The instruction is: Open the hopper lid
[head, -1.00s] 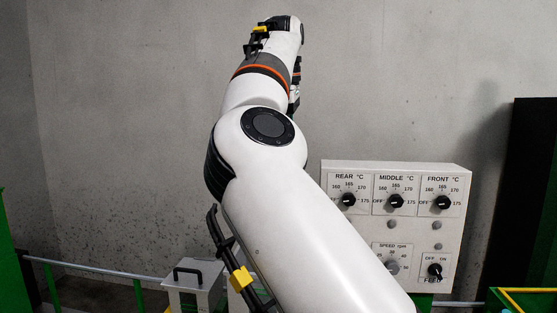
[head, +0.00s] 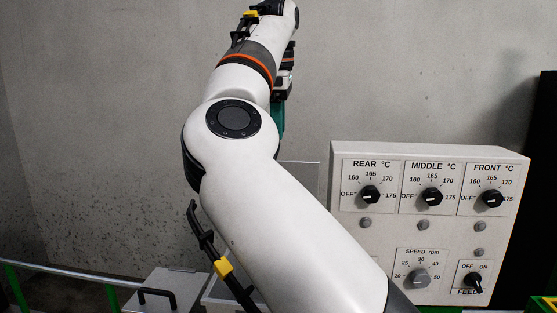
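A pale grey box top with a black bar handle (head: 156,295) shows at the bottom, left of my arm; its lower part is cut off by the frame edge. I cannot tell whether this is the hopper lid. One of my white arms rises from the lower right across the middle and leaves at the top. No gripper fingers can be made out on it. Dark and teal parts show partly behind the forearm, and I cannot tell what they are. My other arm does not show.
A white control panel (head: 378,247) with several black knobs stands right of my arm. A grey rail on green posts (head: 70,272) runs along the lower left. A black upright (head: 532,175) stands at the right edge, and a bare concrete wall (head: 400,70) fills the back.

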